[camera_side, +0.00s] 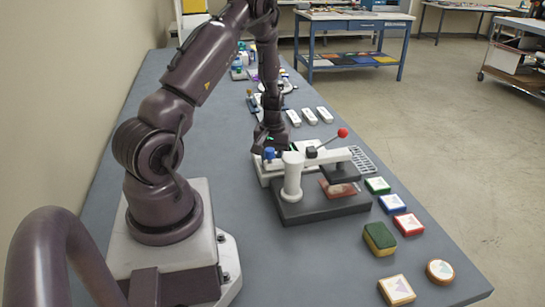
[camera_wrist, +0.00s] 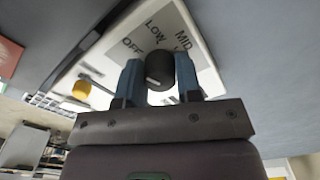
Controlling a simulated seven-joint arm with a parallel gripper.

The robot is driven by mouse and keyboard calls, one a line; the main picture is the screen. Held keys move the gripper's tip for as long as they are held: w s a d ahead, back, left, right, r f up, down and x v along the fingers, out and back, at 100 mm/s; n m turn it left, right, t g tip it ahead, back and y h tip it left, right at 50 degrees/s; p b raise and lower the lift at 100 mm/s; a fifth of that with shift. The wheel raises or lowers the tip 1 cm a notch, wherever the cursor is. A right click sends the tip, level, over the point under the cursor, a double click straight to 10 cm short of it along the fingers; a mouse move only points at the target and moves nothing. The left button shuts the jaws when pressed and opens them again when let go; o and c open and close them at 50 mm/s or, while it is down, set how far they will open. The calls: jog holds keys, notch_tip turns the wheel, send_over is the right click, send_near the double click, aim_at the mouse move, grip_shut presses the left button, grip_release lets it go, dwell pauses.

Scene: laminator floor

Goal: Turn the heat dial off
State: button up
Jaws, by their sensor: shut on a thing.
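The black heat dial (camera_wrist: 159,66) is on a pale panel (camera_wrist: 104,62) in the wrist view. The words OFF, LOW and MID are printed around it, and a further label is partly hidden. My gripper (camera_wrist: 158,84) has its blue fingers on either side of the dial and is shut on it. A pale mark shows on the dial, but I cannot tell which label it points to. In the side view my gripper (camera_side: 269,152) is low over the pale unit at the back of the laminator, and the dial is hidden there.
The laminator's dark base (camera_side: 322,208) and red-knobbed lever (camera_side: 342,133) stand right beside my gripper. Green, blue and red pads (camera_side: 408,224), a sponge (camera_side: 379,238) and two wooden-edged pieces lie nearer the front. Several white blocks (camera_side: 309,116) lie behind.

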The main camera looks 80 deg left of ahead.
jog(key=shift+n, duration=0.4)
jog(key=o, duration=0.9)
jog(key=shift+o, duration=0.2)
jog(key=shift+r, duration=0.1)
notch_tip(320, 180, up, 13)
